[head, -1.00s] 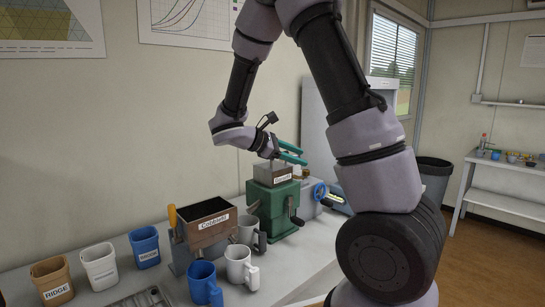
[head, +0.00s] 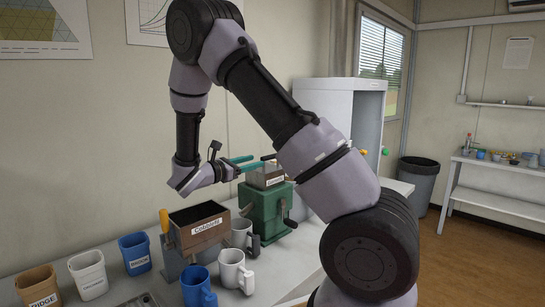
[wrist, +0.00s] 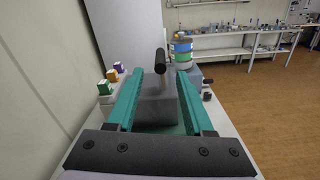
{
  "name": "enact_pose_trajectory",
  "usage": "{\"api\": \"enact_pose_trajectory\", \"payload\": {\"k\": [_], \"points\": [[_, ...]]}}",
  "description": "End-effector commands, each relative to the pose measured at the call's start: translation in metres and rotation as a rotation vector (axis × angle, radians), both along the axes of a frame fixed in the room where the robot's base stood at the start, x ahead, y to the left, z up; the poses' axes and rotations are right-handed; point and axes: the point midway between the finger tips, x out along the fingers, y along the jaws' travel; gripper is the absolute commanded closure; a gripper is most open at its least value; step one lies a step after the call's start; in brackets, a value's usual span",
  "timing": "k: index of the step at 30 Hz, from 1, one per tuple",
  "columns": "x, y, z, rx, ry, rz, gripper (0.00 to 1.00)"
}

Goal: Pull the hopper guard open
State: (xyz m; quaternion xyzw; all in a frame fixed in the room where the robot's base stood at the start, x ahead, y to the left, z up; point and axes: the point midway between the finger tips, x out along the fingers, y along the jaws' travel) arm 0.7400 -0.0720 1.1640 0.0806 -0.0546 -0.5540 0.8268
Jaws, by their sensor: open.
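The green machine (head: 262,212) stands on the bench with a labelled grey hopper (head: 265,180) on top. A black bar handle (head: 268,157) shows at the hopper's top; I take it to belong to the hopper guard. In the wrist view the black handle (wrist: 160,61) rises above a grey block (wrist: 158,100) and lies between the teal fingers in the picture. My gripper (head: 246,163) is open, level with the hopper top at its left, fingers pointing right. It also shows in the wrist view (wrist: 160,75). I cannot tell whether the fingers reach the handle; no contact shows.
A second machine's brown hopper (head: 202,224) stands to the left, near a white mug (head: 233,270) and a blue mug (head: 197,286). Labelled cups line the wall side. A tall pale cabinet (head: 350,105) stands behind. A banded cylinder (wrist: 182,48) lies beyond the handle.

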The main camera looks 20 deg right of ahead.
Motion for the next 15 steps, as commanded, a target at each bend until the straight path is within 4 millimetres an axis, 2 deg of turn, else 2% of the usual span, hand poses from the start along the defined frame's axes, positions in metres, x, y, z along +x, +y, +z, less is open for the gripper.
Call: {"api": "enact_pose_trajectory", "payload": {"k": [15], "points": [[0.032, -0.081, 0.001, 0.002, -0.002, -0.005, 0.48]]}}
